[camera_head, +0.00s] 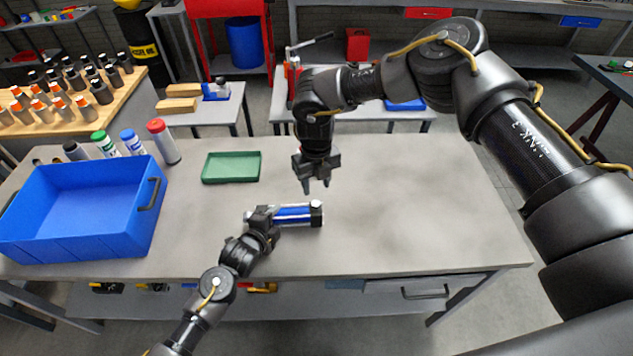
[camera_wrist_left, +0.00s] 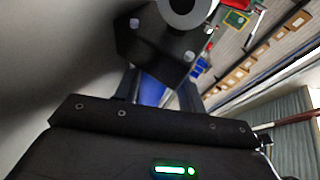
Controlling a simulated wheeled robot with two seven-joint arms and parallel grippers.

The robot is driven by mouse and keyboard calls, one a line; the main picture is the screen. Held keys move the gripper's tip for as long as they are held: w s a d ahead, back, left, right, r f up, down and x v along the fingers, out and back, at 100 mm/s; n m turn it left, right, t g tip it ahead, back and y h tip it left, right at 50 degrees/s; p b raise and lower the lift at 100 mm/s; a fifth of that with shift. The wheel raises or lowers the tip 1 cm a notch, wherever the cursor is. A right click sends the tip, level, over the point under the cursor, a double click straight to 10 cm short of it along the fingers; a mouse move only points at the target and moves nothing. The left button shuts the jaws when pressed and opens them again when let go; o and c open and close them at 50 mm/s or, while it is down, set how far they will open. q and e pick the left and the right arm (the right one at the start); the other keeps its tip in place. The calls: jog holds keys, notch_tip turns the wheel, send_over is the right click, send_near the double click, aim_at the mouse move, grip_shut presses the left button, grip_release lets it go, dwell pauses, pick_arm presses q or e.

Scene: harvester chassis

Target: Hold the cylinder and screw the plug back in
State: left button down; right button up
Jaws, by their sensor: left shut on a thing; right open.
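A blue cylinder (camera_head: 293,214) with black end blocks and silvery parts lies roughly level over the grey table in the head view. My left gripper (camera_head: 272,216) is shut on it near its left end. In the left wrist view, blue of the cylinder (camera_wrist_left: 152,90) shows between the fingers, with a black end block (camera_wrist_left: 150,45) and a grey ring (camera_wrist_left: 181,8) beyond. My right gripper (camera_head: 318,186) is open and points down just above the cylinder's right end, apart from it. I cannot make out a separate plug. I cannot tell whether the cylinder touches the table.
The grey table (camera_head: 420,205) is clear to the right. A green tray (camera_head: 231,168) lies behind and left of the cylinder. A blue crate (camera_head: 85,220) stands at the left, with several bottles (camera_head: 163,141) behind it. My right arm spans the right side.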

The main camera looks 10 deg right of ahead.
aim_at(316, 203)
jog(key=shift+f, duration=4.05)
jog(key=shift+c, duration=0.2)
grip_shut()
jog(key=m, duration=0.5)
jog(key=shift+a, duration=0.1)
jog(key=shift+o, duration=0.5)
grip_release()
